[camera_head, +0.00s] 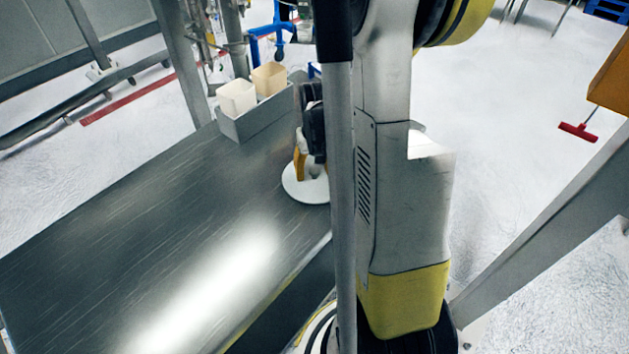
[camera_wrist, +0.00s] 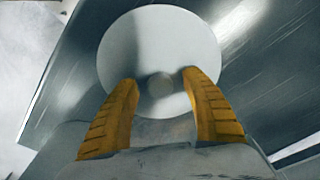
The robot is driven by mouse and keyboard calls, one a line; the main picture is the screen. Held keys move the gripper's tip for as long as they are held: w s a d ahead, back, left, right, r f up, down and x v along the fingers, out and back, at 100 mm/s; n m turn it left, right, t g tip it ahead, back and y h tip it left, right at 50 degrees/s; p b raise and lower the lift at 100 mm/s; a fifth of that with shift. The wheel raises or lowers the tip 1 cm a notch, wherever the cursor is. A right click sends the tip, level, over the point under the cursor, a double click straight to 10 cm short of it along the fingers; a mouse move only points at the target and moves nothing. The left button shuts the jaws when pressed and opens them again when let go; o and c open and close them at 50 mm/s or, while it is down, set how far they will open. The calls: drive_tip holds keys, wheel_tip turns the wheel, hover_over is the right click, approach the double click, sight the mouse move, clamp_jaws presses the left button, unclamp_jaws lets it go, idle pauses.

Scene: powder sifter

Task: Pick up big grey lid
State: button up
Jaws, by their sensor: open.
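The big lid (camera_wrist: 160,45) is a round, light grey disc with a small round knob (camera_wrist: 160,86) at its middle. In the head view the lid (camera_head: 303,190) lies near the right edge of the metal table, partly hidden behind my arm. My gripper (camera_wrist: 158,78) has two yellow ribbed fingers. They are spread apart over the lid, one on each side of the knob, with a gap visible around it. In the head view my gripper (camera_head: 308,172) is just above the lid, mostly hidden by my arm. Whether the fingertips touch the lid is unclear.
The brushed metal table (camera_head: 130,240) is bare to the left and front. A grey bin (camera_head: 255,122) stands at its far end, with a white container (camera_head: 237,98) and a beige container (camera_head: 269,79). A slanted metal beam (camera_head: 550,215) stands at right.

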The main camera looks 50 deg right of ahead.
drive_tip(key=shift+r, duration=0.1)
clamp_jaws()
